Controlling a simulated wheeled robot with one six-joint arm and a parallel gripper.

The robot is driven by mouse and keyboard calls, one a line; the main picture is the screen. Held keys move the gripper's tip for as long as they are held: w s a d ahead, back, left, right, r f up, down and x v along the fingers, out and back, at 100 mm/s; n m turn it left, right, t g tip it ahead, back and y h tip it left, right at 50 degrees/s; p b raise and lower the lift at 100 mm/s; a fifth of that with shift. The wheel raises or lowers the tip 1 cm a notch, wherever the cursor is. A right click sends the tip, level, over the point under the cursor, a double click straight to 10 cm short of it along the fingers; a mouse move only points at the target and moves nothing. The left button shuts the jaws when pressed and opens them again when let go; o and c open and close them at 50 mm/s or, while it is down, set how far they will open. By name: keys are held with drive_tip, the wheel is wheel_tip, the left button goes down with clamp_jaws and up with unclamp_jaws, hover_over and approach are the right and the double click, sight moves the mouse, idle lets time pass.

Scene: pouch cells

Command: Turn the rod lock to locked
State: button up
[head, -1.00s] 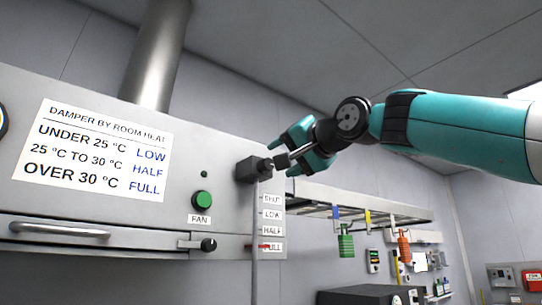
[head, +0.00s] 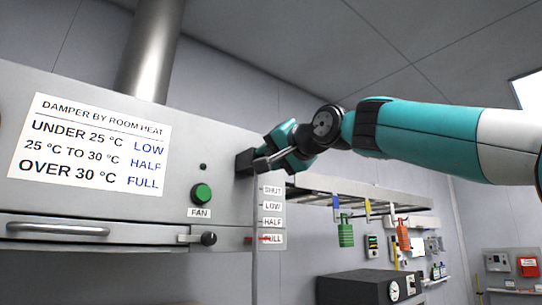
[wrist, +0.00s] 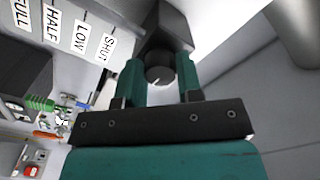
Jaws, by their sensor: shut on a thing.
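The rod lock is a dark block (head: 244,162) at the top of a thin vertical rod (head: 255,220), on the right end of the hood front. In the wrist view its block (wrist: 172,28) and round dark knob (wrist: 160,69) lie straight ahead. A small pale mark shows on the knob's face. My gripper (head: 276,151) has its teal fingers at the lock, and in the wrist view the fingers (wrist: 160,80) stand on either side of the knob, shut on it. The lock's state cannot be read from the mark.
Labels SHUT, LOW, HALF and FULL (head: 271,239) run down beside the rod, with a red pointer at FULL. A green fan button (head: 201,194) and a hood handle (head: 58,229) are to the left. A rack (head: 350,190) with hanging tags is behind.

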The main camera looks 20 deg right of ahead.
drive_tip(key=shift+d+n+b, duration=0.1)
drive_tip(key=shift+n+b, duration=2.1)
drive_tip(key=shift+n, duration=6.7)
drive_tip(key=o, duration=0.9)
